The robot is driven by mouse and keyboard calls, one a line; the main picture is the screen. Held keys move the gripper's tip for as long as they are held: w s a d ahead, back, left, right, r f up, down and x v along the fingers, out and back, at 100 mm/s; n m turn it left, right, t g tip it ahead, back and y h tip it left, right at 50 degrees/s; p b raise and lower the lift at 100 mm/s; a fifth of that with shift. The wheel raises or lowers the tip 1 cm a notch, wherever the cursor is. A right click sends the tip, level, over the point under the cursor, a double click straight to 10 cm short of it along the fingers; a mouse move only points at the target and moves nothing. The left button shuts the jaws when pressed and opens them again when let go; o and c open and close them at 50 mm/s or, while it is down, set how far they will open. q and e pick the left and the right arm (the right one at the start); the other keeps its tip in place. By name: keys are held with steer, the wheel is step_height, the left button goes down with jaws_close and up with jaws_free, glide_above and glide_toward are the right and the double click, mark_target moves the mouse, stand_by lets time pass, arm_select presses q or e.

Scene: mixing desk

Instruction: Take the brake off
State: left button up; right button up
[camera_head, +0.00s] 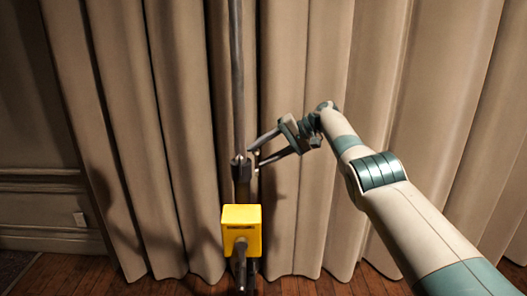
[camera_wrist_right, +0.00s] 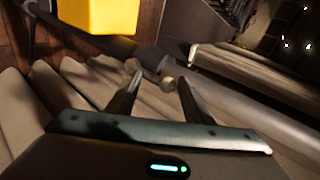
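A yellow box (camera_head: 241,228) with a dark lever (camera_head: 240,262) on its front sits low on a dark upright pole (camera_head: 237,75). The lever points downward. A dark collar (camera_head: 241,170) is on the pole above the box. My right gripper (camera_head: 254,159) is beside the collar, above the yellow box, its two fingers apart. In the right wrist view its fingers (camera_wrist_right: 157,80) are also spread, with the pole behind them and the yellow box (camera_wrist_right: 98,14) at the top. I cannot tell whether the fingertips touch the collar. My left gripper is out of view.
A beige pleated curtain (camera_head: 390,90) hangs close behind the pole and my right arm. A dark panelled wall (camera_head: 35,160) is at the left. The wooden floor (camera_head: 90,275) shows below. The space left of the pole, in front of the curtain, is clear.

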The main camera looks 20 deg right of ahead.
steer(key=shift+w+r, duration=0.25)
steer(key=shift+r, duration=0.2)
stand_by(0.3)
steer(key=shift+d, duration=0.15)
steer(key=v, duration=1.7)
steer(key=shift+s, duration=0.25)
steer(key=shift+d, duration=0.1)
steer(key=shift+f, duration=0.1)
